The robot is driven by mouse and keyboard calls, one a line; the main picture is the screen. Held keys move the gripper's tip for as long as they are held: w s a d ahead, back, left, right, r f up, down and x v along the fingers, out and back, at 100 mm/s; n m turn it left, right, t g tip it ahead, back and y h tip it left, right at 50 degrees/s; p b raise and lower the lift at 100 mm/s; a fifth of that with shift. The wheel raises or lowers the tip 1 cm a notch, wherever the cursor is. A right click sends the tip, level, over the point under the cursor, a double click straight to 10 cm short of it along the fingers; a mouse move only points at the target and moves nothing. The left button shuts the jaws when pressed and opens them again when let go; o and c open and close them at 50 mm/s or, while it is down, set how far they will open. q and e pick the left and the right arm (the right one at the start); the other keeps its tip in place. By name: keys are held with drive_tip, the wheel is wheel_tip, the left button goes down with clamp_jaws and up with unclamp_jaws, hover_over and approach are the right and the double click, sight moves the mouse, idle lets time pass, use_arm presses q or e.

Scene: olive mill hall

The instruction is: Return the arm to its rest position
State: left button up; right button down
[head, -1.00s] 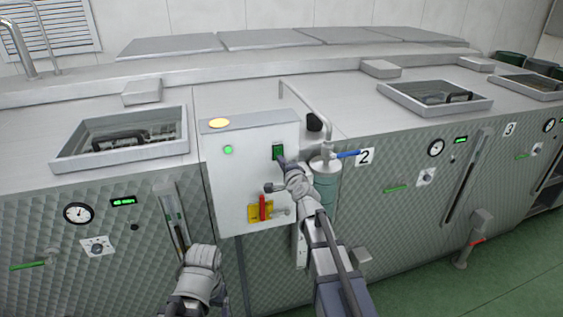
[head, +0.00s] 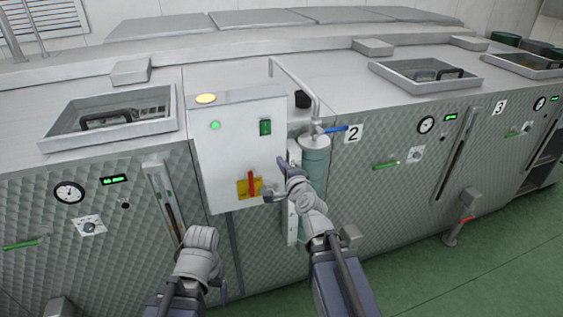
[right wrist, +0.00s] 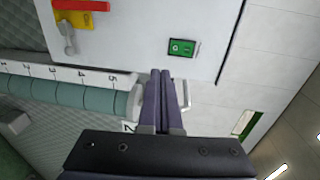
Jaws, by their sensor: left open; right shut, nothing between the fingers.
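My right gripper (head: 284,163) is in front of the lower right part of a white control box (head: 231,150), below the green switch (head: 265,127). Its fingers (right wrist: 160,80) are together in the right wrist view, with nothing between them. They are apart from the green switch (right wrist: 182,48), which shows whole there. My left gripper (head: 200,240) is low, left of the right arm, in front of the quilted metal front. It is open, but its fingers are mostly hidden behind its wrist.
A red handle on a yellow plate (head: 250,187) is on the box's lower part. A green cylinder (head: 315,160) with a blue-handled valve (head: 335,129) stands close to my right gripper. Green floor (head: 450,270) is free at the lower right.

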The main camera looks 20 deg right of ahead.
drive_tip(key=s+a+f+n+g+y+b, duration=0.2)
drive_tip(key=s+a+f+n+g+b, duration=0.15)
drive_tip(key=a+f+n, duration=0.4)
drive_tip(key=s+a+f+n+g+y+b, duration=0.25)
drive_tip(key=s+a+f+n+g, duration=0.2)
drive_tip(key=a+f, duration=0.5)
use_arm(q)
wheel_tip(320, 180, down, 11)
drive_tip(key=b, duration=0.5)
drive_tip(key=shift+f, duration=0.2)
use_arm(e)
drive_tip(key=s+d+f+n+g+h, duration=0.2)
drive_tip(key=s+f+n+g+h, duration=0.4)
drive_tip(key=s+f+n+g, duration=0.3)
drive_tip(key=s+f, duration=0.4)
drive_tip(key=s, duration=0.4)
drive_tip(key=shift+f, duration=0.3)
use_arm(q)
drive_tip(key=shift+c, duration=0.4)
